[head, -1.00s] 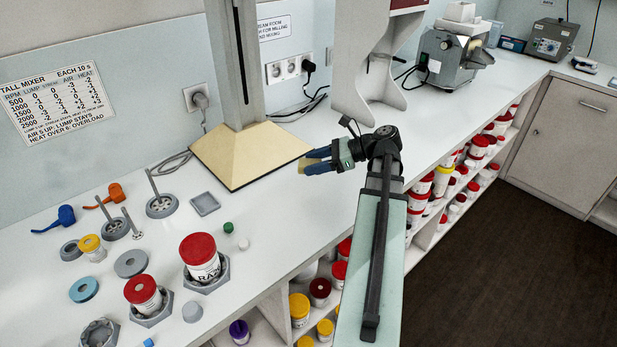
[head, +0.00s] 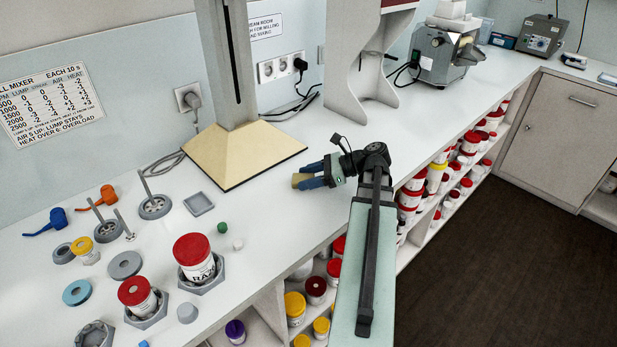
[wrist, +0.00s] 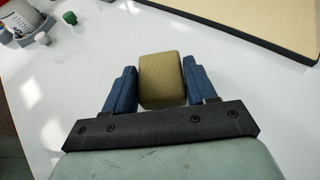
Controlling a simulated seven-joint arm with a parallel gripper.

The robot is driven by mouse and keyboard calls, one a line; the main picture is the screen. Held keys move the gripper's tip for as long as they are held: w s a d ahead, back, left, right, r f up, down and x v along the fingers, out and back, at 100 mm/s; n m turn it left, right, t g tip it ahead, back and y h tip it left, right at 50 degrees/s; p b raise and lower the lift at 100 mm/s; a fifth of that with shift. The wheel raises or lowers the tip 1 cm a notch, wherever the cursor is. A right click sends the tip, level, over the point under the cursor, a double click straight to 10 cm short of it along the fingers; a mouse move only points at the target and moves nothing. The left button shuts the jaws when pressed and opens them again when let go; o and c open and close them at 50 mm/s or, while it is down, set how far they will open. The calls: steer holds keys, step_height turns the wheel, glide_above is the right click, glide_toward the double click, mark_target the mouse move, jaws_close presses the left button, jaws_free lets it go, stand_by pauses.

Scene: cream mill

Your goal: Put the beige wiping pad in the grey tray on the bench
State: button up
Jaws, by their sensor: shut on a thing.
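My gripper (head: 308,178) is shut on the beige wiping pad (head: 299,180) and holds it over the white bench, right of the beige mixer base. In the wrist view the pad (wrist: 161,79) sits between the two blue fingers (wrist: 160,90). I cannot tell how high it is above the bench. The small square grey tray (head: 199,204) lies on the bench to the left, beside the front left corner of the mixer base. The tray looks empty.
A red-lidded jar (head: 195,256), a green knob (head: 222,227) and a white knob (head: 238,244) stand near the tray. Bare bench (head: 262,205) lies between tray and gripper.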

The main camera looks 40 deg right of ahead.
steer(key=shift+f, duration=0.15)
steer(key=o, duration=1.1)
steer(key=shift+d+r, duration=0.1)
steer(key=shift+r, duration=0.1)
steer(key=v, duration=1.1)
steer(key=shift+s+d, duration=0.25)
steer(key=shift+s, duration=0.1)
